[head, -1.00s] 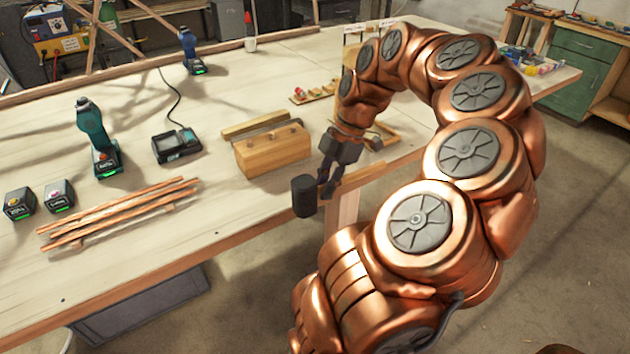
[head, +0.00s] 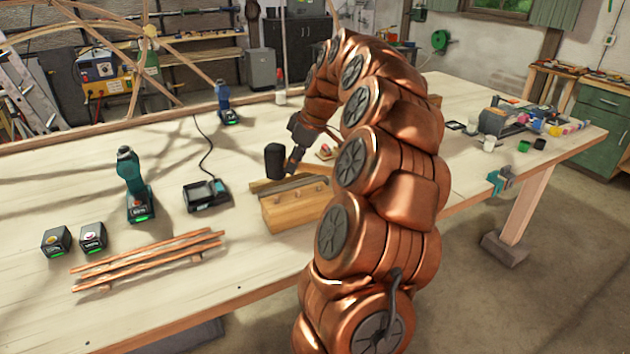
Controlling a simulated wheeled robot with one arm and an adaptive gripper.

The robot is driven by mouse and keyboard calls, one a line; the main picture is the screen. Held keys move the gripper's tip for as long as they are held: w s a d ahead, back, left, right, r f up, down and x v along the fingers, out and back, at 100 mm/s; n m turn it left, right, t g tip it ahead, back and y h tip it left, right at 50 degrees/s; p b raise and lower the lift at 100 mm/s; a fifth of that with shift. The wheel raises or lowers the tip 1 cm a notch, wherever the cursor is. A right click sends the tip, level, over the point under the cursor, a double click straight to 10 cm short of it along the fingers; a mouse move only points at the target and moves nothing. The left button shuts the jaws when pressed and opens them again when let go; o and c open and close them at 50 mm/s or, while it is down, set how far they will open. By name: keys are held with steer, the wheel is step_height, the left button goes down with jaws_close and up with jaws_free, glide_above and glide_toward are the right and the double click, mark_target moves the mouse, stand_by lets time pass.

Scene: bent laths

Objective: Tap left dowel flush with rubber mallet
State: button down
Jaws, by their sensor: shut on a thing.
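My gripper (head: 294,163) is shut on a mallet. The mallet's dark cylindrical head (head: 275,161) shows just left of my fingers, at the back left of a wooden block; most of its handle is hidden. The block (head: 296,210) lies on the bench, partly covered by my arm at its right end. Small dowel ends show on its top, too small to judge how far they stand out; the left dowel is near the block's left end. The mallet head appears raised above and behind the block, apart from the dowels.
A long strip (head: 285,184) lies behind the block. Left on the workbench (head: 240,250) are a black charger (head: 206,195), a teal drill (head: 134,187), two batteries (head: 57,241) and several copper-coloured laths (head: 150,257). Paints and a clamp (head: 501,180) are at the right.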

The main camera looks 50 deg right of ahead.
steer(key=shift+w+r, duration=0.25)
steer(key=shift+w, duration=0.25)
steer(key=shift+a+f, duration=0.1)
steer(key=shift+f, duration=2.1)
step_height(320, 180, down, 6)
steer(key=b, duration=0.4)
steer(key=shift+r, duration=0.2)
steer(key=shift+r+p, duration=0.5)
steer(key=shift+r, duration=2.3)
steer(key=shift+r+p, duration=0.4)
steer(key=shift+r, duration=1.65)
